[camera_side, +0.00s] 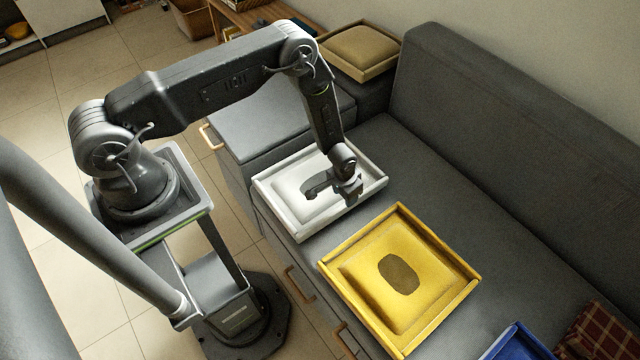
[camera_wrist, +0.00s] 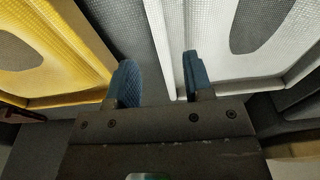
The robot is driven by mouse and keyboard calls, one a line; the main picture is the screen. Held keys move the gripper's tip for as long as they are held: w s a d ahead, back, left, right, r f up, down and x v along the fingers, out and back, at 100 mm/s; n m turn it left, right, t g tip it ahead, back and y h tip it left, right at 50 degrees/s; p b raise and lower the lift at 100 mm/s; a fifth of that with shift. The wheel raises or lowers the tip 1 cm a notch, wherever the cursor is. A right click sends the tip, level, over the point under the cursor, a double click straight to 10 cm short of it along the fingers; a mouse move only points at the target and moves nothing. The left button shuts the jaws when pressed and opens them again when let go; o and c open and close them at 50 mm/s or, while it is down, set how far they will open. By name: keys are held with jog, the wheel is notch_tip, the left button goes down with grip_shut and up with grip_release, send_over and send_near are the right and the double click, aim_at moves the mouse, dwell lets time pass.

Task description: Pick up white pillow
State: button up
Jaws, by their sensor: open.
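The white pillow (camera_side: 296,186) lies in a shallow white tray (camera_side: 300,233) on the grey couch. In the wrist view the pillow (camera_wrist: 213,30) is at the upper right, with a grey oval patch. My gripper (camera_side: 352,197) hangs over the right part of the tray and hides part of the pillow. In the wrist view my gripper (camera_wrist: 158,82) is open, with two blue pads and nothing held. The white tray's rim (camera_wrist: 163,50) runs between the pads as seen; the height above it is unclear.
A yellow pillow (camera_side: 362,283) lies in a yellow tray (camera_side: 436,327) beside the white one. A blue tray (camera_side: 520,343) is at the bottom right. A tan cushion in a tray (camera_side: 385,66) is at the back. The couch backrest (camera_side: 500,120) rises on the right.

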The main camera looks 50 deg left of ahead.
jog(key=shift+w+f, duration=0.15)
jog(key=shift+f, duration=2.6)
jog(key=shift+c, duration=0.5)
grip_shut()
